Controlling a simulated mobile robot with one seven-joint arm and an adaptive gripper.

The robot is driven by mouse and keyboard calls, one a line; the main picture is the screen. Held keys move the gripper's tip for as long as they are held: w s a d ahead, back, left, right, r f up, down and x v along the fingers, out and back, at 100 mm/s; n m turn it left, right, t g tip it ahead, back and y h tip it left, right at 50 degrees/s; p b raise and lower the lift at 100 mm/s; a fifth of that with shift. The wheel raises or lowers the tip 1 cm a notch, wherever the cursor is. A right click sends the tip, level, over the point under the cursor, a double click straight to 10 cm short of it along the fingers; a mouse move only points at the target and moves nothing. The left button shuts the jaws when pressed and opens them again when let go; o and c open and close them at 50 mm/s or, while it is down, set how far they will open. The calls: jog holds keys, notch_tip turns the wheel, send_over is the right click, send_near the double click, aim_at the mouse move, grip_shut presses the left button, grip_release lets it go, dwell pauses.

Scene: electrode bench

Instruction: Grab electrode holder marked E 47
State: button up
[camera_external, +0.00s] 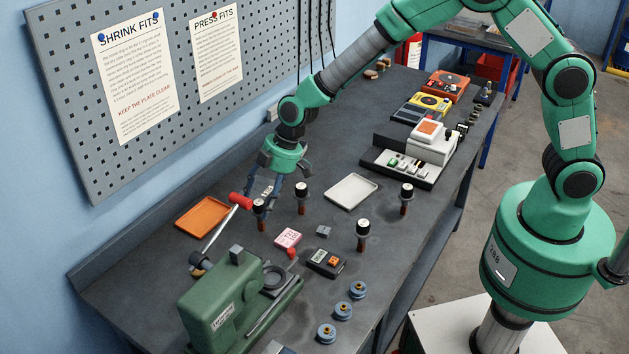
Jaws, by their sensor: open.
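Several electrode holders with black tops, pale caps and copper-coloured lower ends stand upright on the dark bench. One holder (260,213) is at the left beside the red-ended lever, another holder (302,199) stands right of it. A third holder (362,234) is nearer the front, and one more holder (407,197) stands farther right. Their markings are too small to read, so I cannot tell which is E 47. My gripper (279,192) is open and empty, just above the two left holders, its fingers pointing down. Whether a finger touches the leftmost holder cannot be told.
A green press (222,302) with a red-ended lever (222,228) stands front left. An orange tray (205,217) and a white tray (351,192) lie on the bench. A pink meter (288,238), a black meter (327,263) and blue spools (343,311) are near the front.

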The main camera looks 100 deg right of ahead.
jog(key=shift+x, duration=1.7)
jog(key=c, duration=1.5)
jog(key=shift+r, duration=0.15)
jog(key=shift+r, duration=0.55)
jog(key=shift+v, duration=1.2)
jog(key=s+a, duration=0.2)
jog(key=s, duration=0.5)
jog(key=s+a+r, duration=0.1)
jog(key=s+a, duration=0.2)
jog(key=s, duration=0.4)
jog(key=shift+s+r, duration=0.2)
